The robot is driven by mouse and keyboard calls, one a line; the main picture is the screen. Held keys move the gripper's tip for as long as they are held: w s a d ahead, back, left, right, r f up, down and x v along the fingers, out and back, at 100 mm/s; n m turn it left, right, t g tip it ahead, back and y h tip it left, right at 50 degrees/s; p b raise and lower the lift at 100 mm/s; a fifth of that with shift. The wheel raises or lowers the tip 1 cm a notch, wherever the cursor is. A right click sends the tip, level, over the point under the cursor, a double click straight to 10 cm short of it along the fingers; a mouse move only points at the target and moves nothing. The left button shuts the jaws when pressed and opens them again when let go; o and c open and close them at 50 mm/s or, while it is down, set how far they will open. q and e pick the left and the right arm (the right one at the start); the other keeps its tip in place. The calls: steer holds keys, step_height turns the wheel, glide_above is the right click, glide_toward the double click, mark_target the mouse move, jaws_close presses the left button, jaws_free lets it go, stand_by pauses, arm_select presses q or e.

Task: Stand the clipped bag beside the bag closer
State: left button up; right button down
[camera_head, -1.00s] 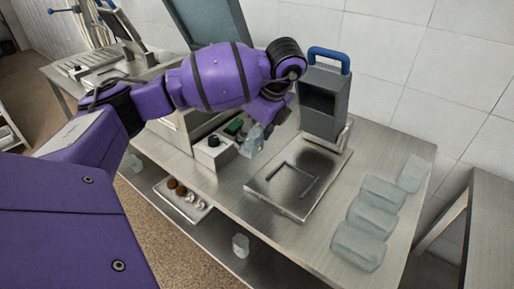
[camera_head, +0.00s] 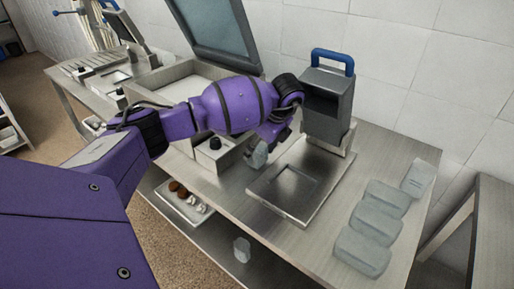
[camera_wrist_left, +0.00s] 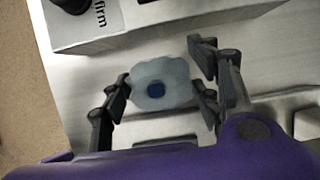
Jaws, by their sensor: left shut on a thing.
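A small pale, translucent bag (camera_head: 257,157) with a dark blue clip (camera_wrist_left: 156,90) is in my left gripper (camera_head: 268,145). In the left wrist view the gripper's dark fingers stand on both sides of the bag (camera_wrist_left: 165,72). The bag is over the worktop, just left of the metal plate; whether it touches the worktop I cannot tell. The grey machine with a blue handle (camera_head: 328,105), seemingly the bag closer, stands right of the gripper at the back of the plate. My right gripper is out of view.
A metal plate (camera_head: 290,205) lies in front of the grey machine. Several pale translucent containers (camera_head: 362,252) line the table's right side. A steel machine with a black knob (camera_head: 215,143) and raised lid (camera_head: 215,35) stands left. A tray (camera_head: 160,193) sits on the lower shelf.

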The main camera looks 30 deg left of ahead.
mark_target(264, 152)
arm_select(q)
steer(key=shift+f, duration=0.15)
steer(key=o, duration=1.4)
steer(key=shift+r, duration=0.25)
steer(key=v, duration=0.7)
steer(key=shift+d+r, duration=0.1)
steer(key=shift+r, duration=0.05)
